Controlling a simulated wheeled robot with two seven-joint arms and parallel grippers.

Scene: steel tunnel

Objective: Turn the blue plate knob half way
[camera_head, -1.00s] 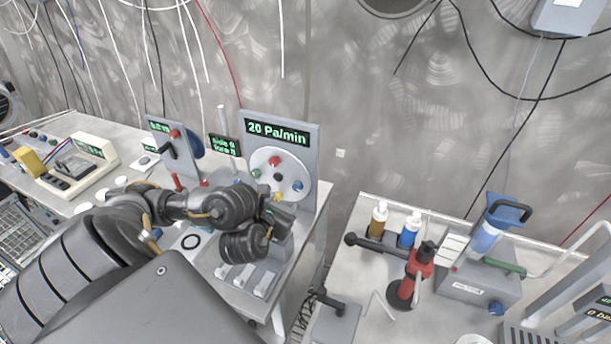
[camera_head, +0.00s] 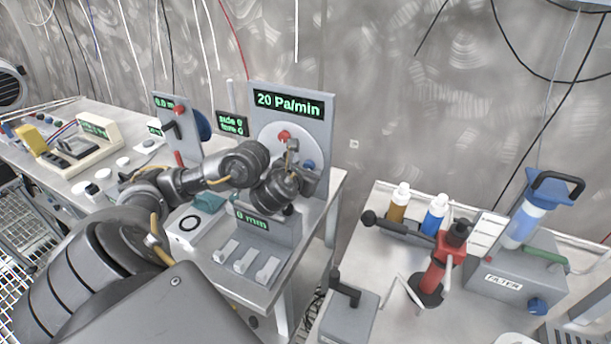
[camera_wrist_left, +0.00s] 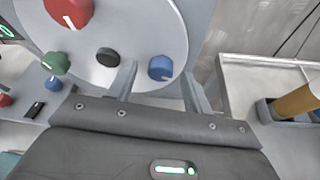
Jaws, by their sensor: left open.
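The blue plate knob (camera_head: 309,165) sits at the right of a round pale plate (camera_head: 262,133) on an upright grey panel (camera_head: 325,130). It is partly hidden behind my left gripper (camera_head: 299,164) in the head view. In the left wrist view the blue knob (camera_wrist_left: 160,68) shows a pale pointer mark low on its right side. My left gripper (camera_wrist_left: 160,88) is open, with its fingers on either side of the knob in the picture. I cannot tell whether they touch it. My right gripper is not in view.
A red knob (camera_wrist_left: 70,10), a black knob (camera_wrist_left: 107,57) and a green knob (camera_wrist_left: 56,64) share the plate. The panel's display (camera_head: 289,104) reads 20 Pa/min. A box with several pale switches (camera_head: 243,258) stands below my gripper. Another table holds bottles (camera_head: 434,214) at the right.

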